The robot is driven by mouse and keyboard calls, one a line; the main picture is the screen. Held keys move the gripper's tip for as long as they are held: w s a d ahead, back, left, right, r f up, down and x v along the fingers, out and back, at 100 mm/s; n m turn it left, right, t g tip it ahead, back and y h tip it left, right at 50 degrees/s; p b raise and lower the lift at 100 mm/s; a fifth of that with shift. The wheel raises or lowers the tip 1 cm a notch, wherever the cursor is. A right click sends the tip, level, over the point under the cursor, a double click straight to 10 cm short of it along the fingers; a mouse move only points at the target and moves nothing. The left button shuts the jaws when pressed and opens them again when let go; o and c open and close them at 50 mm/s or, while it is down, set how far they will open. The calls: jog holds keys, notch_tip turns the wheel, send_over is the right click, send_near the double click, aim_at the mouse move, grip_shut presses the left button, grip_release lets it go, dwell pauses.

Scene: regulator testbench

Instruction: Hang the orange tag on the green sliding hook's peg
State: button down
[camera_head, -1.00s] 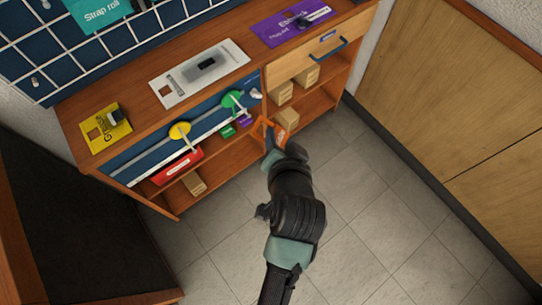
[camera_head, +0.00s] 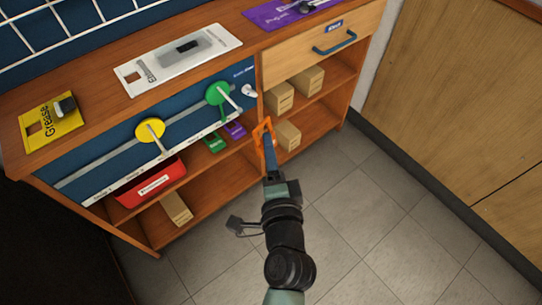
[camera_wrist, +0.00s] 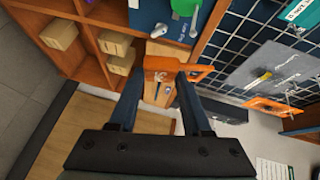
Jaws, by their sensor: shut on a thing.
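My gripper (camera_head: 267,147) is shut on the orange tag (camera_head: 262,130), a flat tag with a cut-out opening, held in front of the cabinet's centre divider. The tag shows between my fingers in the wrist view (camera_wrist: 160,64). The green sliding hook (camera_head: 215,93) is a round disc on the grey rail of the blue panel, up and left of the tag. Its pale peg (camera_head: 231,101) sticks out toward the lower right. The tag is apart from the peg. The hook also shows at the top of the wrist view (camera_wrist: 183,8), partly cut off.
A yellow disc hook (camera_head: 150,129) sits farther left on the rail. A white knob (camera_head: 249,91) is right of the green hook. Small green (camera_head: 214,143) and purple (camera_head: 236,130) items and a red bin (camera_head: 149,183) are below. Cardboard boxes (camera_head: 279,97) fill the right shelves.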

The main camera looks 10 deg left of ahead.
jog(key=w+a+f+p, duration=0.1)
jog(key=w+a+p, duration=0.3)
jog(key=w+a, duration=0.2)
jog(key=shift+a, duration=0.85)
dwell(0.4)
jog(key=shift+f, duration=0.1)
dwell(0.5)
jog(key=shift+c, duration=1.3)
grip_release()
